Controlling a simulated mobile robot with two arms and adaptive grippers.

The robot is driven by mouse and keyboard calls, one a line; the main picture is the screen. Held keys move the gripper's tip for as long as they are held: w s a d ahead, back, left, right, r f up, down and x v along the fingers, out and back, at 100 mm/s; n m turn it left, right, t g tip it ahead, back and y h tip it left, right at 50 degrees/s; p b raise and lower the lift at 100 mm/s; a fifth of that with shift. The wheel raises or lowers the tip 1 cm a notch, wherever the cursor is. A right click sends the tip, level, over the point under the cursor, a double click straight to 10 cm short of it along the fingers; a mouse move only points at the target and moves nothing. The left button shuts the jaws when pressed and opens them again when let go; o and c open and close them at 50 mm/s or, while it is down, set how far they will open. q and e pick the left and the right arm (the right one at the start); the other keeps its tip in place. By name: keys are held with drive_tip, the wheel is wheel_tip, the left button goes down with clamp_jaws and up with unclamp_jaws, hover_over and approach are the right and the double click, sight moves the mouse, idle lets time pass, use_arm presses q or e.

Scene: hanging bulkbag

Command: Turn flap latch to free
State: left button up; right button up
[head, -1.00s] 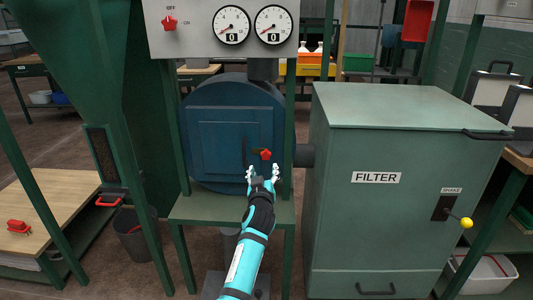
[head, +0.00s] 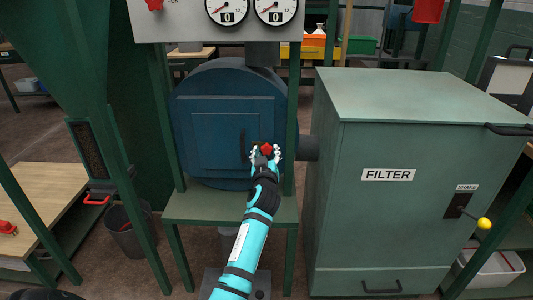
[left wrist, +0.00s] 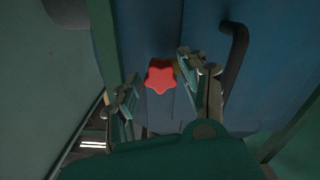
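The flap latch has a red star-shaped knob (head: 266,148) on the right side of the round blue housing (head: 195,135). In the left wrist view the red knob (left wrist: 160,77) sits between the fingers, nearer the left picture half. My left gripper (head: 266,155) is at the knob, with its fingers on either side of it. In the left wrist view the gripper (left wrist: 163,88) is open, with gaps seen between fingers and knob. A dark handle (left wrist: 235,60) stands to the right of the fingers there. My right gripper is not in view.
A green filter cabinet (head: 420,110) with a yellow-tipped shake lever (head: 484,223) stands at the right. Green frame posts flank the housing. A gauge panel (head: 190,20) is above, and a bin (head: 130,232) stands at lower left.

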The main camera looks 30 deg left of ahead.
use_arm(q)
drive_tip(key=c, duration=0.8)
drive_tip(key=shift+m, duration=0.4)
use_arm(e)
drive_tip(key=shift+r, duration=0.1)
use_arm(q)
drive_tip(key=m+p, duration=0.1)
drive_tip(key=m, duration=0.5)
drive_tip(key=shift+m+p, duration=0.3)
drive_tip(key=shift+p, duration=0.05)
drive_tip(key=m, duration=0.2)
drive_tip(key=shift+r+m+p, duration=0.1)
drive_tip(key=shift+m+p, duration=0.2)
drive_tip(key=shift+p, duration=0.05)
drive_tip(key=m+p, duration=0.1)
drive_tip(key=m, duration=0.3)
drive_tip(key=shift+m, duration=0.3)
drive_tip(key=shift+m+p, duration=0.6)
drive_tip(key=shift+m, duration=1.2)
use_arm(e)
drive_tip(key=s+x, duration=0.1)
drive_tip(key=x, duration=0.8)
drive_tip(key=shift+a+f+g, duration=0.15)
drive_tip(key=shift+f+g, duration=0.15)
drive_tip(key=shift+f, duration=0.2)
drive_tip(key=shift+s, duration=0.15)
